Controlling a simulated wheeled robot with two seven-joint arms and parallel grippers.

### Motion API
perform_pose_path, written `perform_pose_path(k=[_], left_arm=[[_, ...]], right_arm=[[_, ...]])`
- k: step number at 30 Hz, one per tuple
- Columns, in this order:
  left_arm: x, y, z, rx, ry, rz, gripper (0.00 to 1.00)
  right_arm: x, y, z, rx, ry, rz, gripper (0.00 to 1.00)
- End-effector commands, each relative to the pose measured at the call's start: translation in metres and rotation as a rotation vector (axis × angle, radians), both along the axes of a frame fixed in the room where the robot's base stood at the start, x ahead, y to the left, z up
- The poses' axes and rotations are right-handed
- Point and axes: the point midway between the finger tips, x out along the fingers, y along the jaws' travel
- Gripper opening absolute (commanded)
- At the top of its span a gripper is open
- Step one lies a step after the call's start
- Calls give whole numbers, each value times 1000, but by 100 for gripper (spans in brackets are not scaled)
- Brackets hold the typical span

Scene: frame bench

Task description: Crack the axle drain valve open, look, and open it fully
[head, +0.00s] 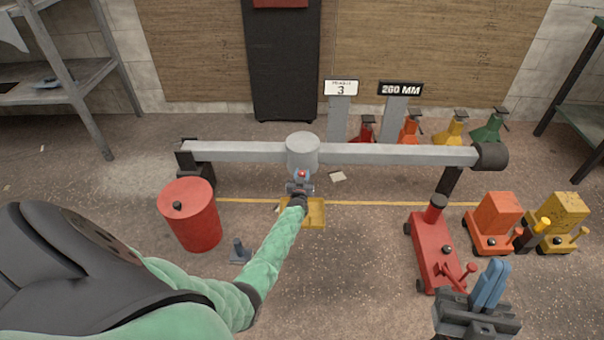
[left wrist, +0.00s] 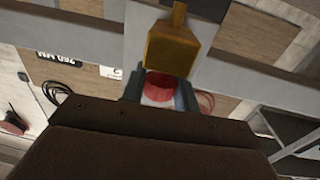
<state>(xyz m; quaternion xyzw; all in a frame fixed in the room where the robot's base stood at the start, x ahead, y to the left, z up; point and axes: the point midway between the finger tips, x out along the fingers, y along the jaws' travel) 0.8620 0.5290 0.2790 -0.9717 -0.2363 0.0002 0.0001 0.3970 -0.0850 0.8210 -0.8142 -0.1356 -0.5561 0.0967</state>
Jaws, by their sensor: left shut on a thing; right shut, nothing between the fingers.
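The axle is a grey beam (head: 400,154) with a round central housing (head: 302,150). A small red valve handle (head: 302,174) shows just below the housing. My left gripper (head: 301,187) reaches up to it from below and is shut on it. In the left wrist view the red handle (left wrist: 160,88) sits between the finger tips (left wrist: 160,95), in front of a brass-coloured block (left wrist: 172,50) with a narrow stub. No liquid is visible; the stub's end is partly cut off. My right gripper (head: 491,285) is shut and empty at the lower right, away from the axle.
A yellow tray (head: 316,217) lies on the floor under the valve. A red drum (head: 190,215) stands left of it. A red floor jack (head: 434,250) stands near my right gripper, with orange (head: 492,222) and yellow (head: 560,220) units further right. Open floor lies in the middle.

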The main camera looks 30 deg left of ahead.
Motion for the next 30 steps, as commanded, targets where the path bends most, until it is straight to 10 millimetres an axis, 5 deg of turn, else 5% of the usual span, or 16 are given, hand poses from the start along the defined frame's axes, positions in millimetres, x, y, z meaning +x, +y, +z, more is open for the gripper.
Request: perform_pose_path(k=[9, 18, 24, 30], left_arm=[[1, -1, 2, -3, 0, 94, 7], [1, -2, 1, -3, -1, 192, 7], [1, -1, 1, -4, -1, 265, 7], [1, -1, 0, -4, -1, 345, 7]], right_arm=[[61, 21, -91, -97, 387, 19, 0], [85, 31, -160, -157, 627, 32, 0], [90, 33, -185, -176, 705, 37, 0], [90, 33, -186, -177, 707, 37, 0]])
